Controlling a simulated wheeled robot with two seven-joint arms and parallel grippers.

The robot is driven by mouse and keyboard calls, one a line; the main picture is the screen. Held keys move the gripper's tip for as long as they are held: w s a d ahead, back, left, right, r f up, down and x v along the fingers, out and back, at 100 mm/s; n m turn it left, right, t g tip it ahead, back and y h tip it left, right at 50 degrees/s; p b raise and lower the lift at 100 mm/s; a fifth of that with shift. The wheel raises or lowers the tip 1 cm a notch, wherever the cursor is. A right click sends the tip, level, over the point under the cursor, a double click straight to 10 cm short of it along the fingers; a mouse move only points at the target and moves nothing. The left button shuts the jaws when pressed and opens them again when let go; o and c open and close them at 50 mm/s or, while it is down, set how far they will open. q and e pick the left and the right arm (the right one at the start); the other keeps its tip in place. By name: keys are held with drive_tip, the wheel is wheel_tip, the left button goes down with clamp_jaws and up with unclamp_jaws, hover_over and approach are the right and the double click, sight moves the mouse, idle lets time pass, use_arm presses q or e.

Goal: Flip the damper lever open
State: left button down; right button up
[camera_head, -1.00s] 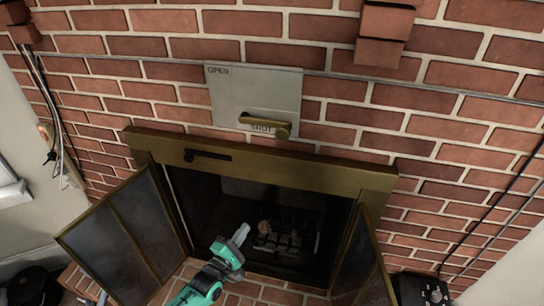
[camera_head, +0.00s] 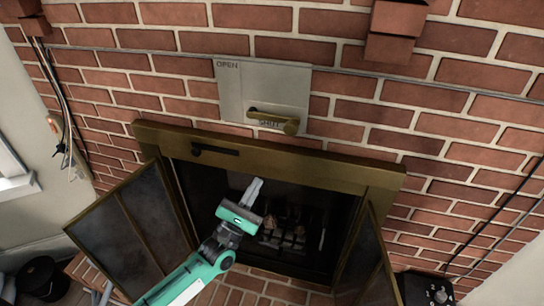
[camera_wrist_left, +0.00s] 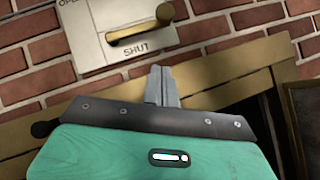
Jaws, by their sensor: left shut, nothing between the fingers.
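The brass damper lever (camera_head: 273,121) is mounted on a pale metal plate (camera_head: 235,90) on the brick wall above the fireplace. The plate reads OPEN at its upper left and SHUT just below the lever. The lever lies nearly level, over the SHUT label, with its round knob end at the right. In the left wrist view the lever (camera_wrist_left: 138,33) is above the fingertips. My left gripper (camera_head: 254,187) is shut and empty, in front of the firebox opening, below the lever and apart from it. It also shows in the left wrist view (camera_wrist_left: 160,80). My right gripper is out of view.
A brass fireplace frame (camera_head: 300,160) with a dark handle (camera_head: 214,150) lies below the plate. Its glass doors stand open at left (camera_head: 130,225) and right (camera_head: 367,265). Brick blocks (camera_head: 398,32) jut out at the upper right. The wall around the plate is clear.

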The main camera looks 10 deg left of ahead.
use_arm(q)
drive_tip(key=s+d+r+p+x, duration=0.1)
drive_tip(key=p+x, duration=0.5)
drive_tip(key=x, duration=0.6)
drive_tip(key=shift+s+r, duration=0.25)
drive_tip(key=shift+r, duration=0.45)
